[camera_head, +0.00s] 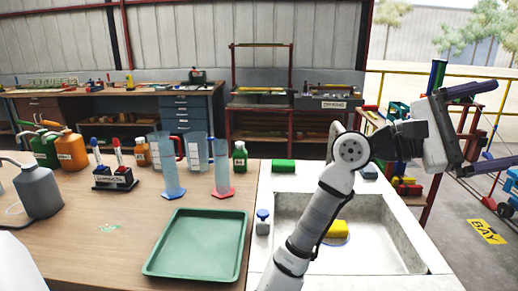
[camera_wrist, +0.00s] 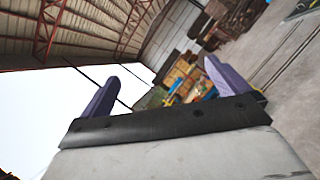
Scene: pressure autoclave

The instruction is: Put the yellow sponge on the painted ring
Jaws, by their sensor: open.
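The yellow sponge (camera_head: 337,228) lies in the sink basin, partly hidden by my arm. A thin bluish curved line (camera_head: 345,241) shows on the basin floor at its lower edge. It may be part of the painted ring, but most of it is hidden and I cannot tell how the sponge sits on it. My gripper (camera_head: 505,122) is raised at the upper right, well away from the sponge and pointing to the right. In the wrist view its two purple fingers (camera_wrist: 161,72) are wide apart with nothing between them.
The sink (camera_head: 395,235) has a raised rim. A soap dispenser (camera_head: 262,222) stands left of the basin. A green tray (camera_head: 197,243), tall cylinders (camera_head: 171,170) and several bottles occupy the wooden bench.

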